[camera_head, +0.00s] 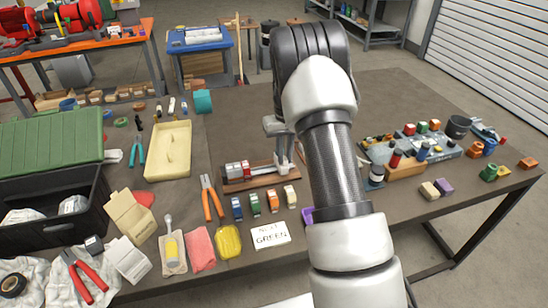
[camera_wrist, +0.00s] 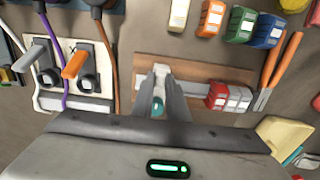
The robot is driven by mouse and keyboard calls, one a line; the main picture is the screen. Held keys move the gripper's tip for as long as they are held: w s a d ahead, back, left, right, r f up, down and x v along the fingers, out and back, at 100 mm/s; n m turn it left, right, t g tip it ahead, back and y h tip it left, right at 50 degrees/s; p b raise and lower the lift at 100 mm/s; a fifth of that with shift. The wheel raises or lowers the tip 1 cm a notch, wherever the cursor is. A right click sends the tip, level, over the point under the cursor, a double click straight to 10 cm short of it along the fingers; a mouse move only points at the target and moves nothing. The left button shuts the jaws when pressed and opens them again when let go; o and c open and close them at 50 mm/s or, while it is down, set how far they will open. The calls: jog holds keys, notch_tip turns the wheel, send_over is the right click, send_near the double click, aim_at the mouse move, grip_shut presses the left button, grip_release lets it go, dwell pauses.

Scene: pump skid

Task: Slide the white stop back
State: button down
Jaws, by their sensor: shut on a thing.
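A wooden board (camera_head: 233,187) with a pale rail lies on the dark table; the board also shows in the wrist view (camera_wrist: 190,66). Red and white blocks (camera_head: 238,169) sit on the rail's left part in the head view, and on its right in the wrist view (camera_wrist: 230,97). My gripper (camera_head: 283,162) reaches down to the rail, right of these blocks. In the wrist view its fingers (camera_wrist: 161,95) are closed around the white stop (camera_wrist: 161,69), mostly hidden between them. A small teal patch shows between the fingers. A bare stretch of rail separates stop and blocks.
A card (camera_head: 270,236) reads "NEXT GREEN". Orange pliers (camera_head: 211,198) lie close left. A panel with levers and cables (camera_wrist: 105,60) is beside the board.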

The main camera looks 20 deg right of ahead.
jog(key=c, duration=1.7)
grip_release()
jog(key=shift+r, duration=0.15)
notch_tip(320, 180, up, 17)
jog(key=shift+r+p, duration=0.1)
jog(key=shift+p, duration=0.45)
